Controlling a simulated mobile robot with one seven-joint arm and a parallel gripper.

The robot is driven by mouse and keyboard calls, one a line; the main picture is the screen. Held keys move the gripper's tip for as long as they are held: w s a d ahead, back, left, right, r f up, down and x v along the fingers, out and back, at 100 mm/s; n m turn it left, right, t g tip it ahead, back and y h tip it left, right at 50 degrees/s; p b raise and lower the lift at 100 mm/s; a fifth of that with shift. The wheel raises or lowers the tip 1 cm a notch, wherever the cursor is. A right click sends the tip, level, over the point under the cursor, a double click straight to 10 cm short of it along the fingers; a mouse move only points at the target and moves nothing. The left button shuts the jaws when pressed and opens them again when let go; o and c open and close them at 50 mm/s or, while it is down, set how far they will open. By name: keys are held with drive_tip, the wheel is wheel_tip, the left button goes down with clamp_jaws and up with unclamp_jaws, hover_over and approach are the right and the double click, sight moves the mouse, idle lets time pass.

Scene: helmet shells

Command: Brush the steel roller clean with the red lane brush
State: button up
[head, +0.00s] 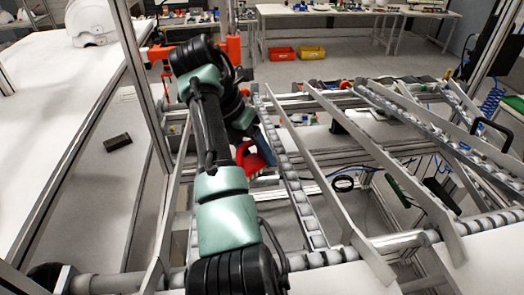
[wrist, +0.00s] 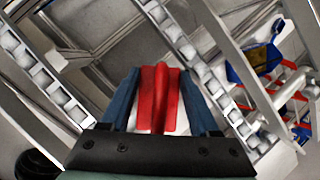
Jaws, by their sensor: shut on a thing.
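The red lane brush (wrist: 157,105) is between the two blue fingers of my gripper (wrist: 157,92) in the wrist view, and the fingers are shut on it. In the head view the red brush (head: 249,160) shows beside my gripper (head: 263,150), above the conveyor lanes; my arm hides part of both. A grey metal roller (head: 405,241) runs across the near end of the lanes. I cannot tell whether it is the steel roller of the task, or whether any dirt is on it. The brush is apart from this roller.
Slanted metal rails (head: 335,165) and roller lanes (head: 292,185) surround my gripper. A dark block (head: 118,142) rests on the left surface. A white helmet shell (head: 91,24) stands on the left table. Red (head: 283,54) and yellow (head: 312,52) bins sit behind.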

sight(281, 163)
drive_tip(key=shift+s+a+f, duration=0.1)
drive_tip(key=shift+s+a, duration=0.1)
drive_tip(key=shift+a, duration=0.55)
drive_tip(key=shift+s+a, duration=0.15)
drive_tip(key=shift+a, duration=0.6)
drive_tip(key=shift+a+f, duration=0.1)
drive_tip(key=shift+f, duration=0.05)
drive_tip(key=shift+w+d, duration=0.25)
drive_tip(key=shift+d, duration=1.25)
drive_tip(key=shift+w+d, duration=0.2)
drive_tip(key=shift+d, duration=1.3)
drive_tip(key=shift+w+d, duration=0.1)
drive_tip(key=shift+d, duration=0.3)
clamp_jaws()
drive_tip(key=shift+w+d, duration=0.1)
drive_tip(key=r, duration=0.1)
drive_tip(key=w+d+r, duration=0.1)
drive_tip(key=r, duration=0.1)
drive_tip(key=shift+w+d+r, duration=0.1)
drive_tip(key=shift+w+a+r, duration=0.25)
drive_tip(key=shift+w+r, duration=0.05)
drive_tip(key=shift+r, duration=0.6)
drive_tip(key=shift+w+a+r, duration=0.2)
drive_tip(key=shift+w+r, duration=0.15)
drive_tip(key=shift+r, duration=0.6)
drive_tip(key=shift+w+a+r, duration=0.25)
drive_tip(key=shift+w+r, duration=0.05)
drive_tip(key=shift+r, duration=0.6)
